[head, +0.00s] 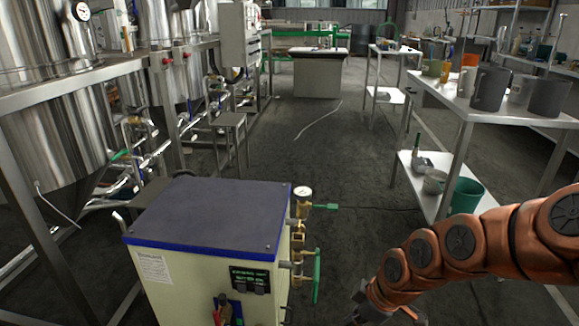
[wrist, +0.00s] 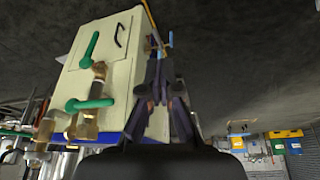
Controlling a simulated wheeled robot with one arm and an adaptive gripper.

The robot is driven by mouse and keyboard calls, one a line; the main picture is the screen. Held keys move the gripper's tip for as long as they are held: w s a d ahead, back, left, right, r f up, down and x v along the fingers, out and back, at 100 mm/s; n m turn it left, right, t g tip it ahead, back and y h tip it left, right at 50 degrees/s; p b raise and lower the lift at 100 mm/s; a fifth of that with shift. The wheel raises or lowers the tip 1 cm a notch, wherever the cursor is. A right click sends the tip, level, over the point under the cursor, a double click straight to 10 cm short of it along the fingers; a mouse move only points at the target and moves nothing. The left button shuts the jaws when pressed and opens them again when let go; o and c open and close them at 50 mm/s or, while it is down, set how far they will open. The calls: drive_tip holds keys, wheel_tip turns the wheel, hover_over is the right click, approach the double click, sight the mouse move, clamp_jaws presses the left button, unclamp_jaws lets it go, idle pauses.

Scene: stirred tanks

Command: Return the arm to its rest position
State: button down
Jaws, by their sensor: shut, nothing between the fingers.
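My orange arm (head: 455,245) reaches in from the right of the head view and bends down toward the bottom edge. My gripper (wrist: 158,75) shows in the wrist view with its dark fingers together and nothing between them. In the head view only a dark part of the arm's end shows at the bottom edge, so the fingertips are hidden there. The gripper is beside the cream cabinet (head: 190,272), to its right in the head view. The cabinet fills the upper left of the wrist view (wrist: 118,50); I cannot tell the gap to the fingers.
The cabinet carries a gauge (head: 303,192), brass fittings and a green-handled valve (head: 316,275) on its right side. A shelf table (head: 436,90) with cups and pots stands at right. Steel tanks (head: 45,120) stand at left. The floor aisle (head: 320,150) between is mostly clear.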

drive_tip(key=s+d+r+m+g+h+p, duration=0.1)
drive_tip(key=s+r+m+p, duration=0.3)
drive_tip(key=s+r+p, duration=0.3)
drive_tip(key=s+d+r+m+g+h+p, duration=0.1)
drive_tip(key=s+r+m+p, duration=0.4)
drive_tip(key=r+p, duration=0.9)
drive_tip(key=s+d+r+m+g+h+p, duration=0.1)
drive_tip(key=s+r+m+p, duration=0.3)
drive_tip(key=r, duration=1.7)
drive_tip(key=s+d+p, duration=0.1)
drive_tip(key=s+p, duration=0.4)
drive_tip(key=p, duration=0.1)
drive_tip(key=shift+s+d+r+m+g+h+p, duration=0.2)
drive_tip(key=shift+s+r+m+g+h+p, duration=0.1)
drive_tip(key=shift+h+p, duration=0.1)
drive_tip(key=shift+d, duration=0.15)
